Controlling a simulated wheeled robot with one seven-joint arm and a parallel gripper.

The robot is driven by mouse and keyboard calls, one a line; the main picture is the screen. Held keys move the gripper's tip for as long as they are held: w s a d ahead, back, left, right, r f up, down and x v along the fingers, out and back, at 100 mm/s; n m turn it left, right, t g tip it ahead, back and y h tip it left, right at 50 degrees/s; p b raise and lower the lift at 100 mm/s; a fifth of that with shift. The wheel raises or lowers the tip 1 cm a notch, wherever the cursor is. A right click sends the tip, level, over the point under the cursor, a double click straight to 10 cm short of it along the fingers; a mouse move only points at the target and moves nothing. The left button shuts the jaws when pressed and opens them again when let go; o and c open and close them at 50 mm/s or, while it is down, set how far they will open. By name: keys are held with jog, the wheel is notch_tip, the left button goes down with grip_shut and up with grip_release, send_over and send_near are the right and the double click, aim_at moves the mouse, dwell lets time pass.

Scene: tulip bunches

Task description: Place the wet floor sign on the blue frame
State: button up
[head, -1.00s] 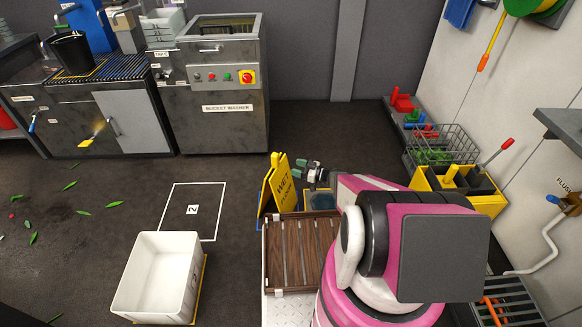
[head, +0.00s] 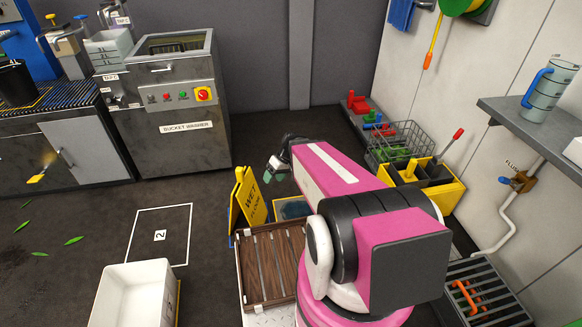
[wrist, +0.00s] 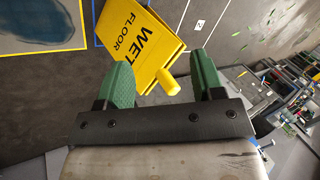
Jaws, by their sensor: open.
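The yellow wet floor sign (head: 246,204) stands upright on the floor beside the wooden slatted deck in the head view. Its lettered panel (wrist: 137,42) and a yellow knob (wrist: 168,82) show in the wrist view. My gripper (head: 277,172) is above and just right of the sign, with its green fingers pointing down. In the wrist view my gripper (wrist: 160,62) is open, and the knob lies between its fingers, apart from both. A blue panel with a yellow border (head: 292,208) is right of the sign; I cannot tell whether it is the blue frame.
The slatted deck (head: 268,262) is in front of the sign. A white bin (head: 135,295) and a white floor outline marked 2 (head: 160,235) are to the left. A yellow caddy (head: 425,187) and wire basket (head: 400,145) stand right. The floor behind the sign is clear.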

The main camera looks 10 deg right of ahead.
jog(key=s+d+r+m+h, duration=0.2)
jog(key=d+r+m+h, duration=0.3)
jog(key=d+r, duration=0.1)
jog(key=shift+s+d+r+t+h, duration=0.15)
jog(key=shift+s+r+t+h, duration=0.25)
jog(key=shift+r, duration=0.15)
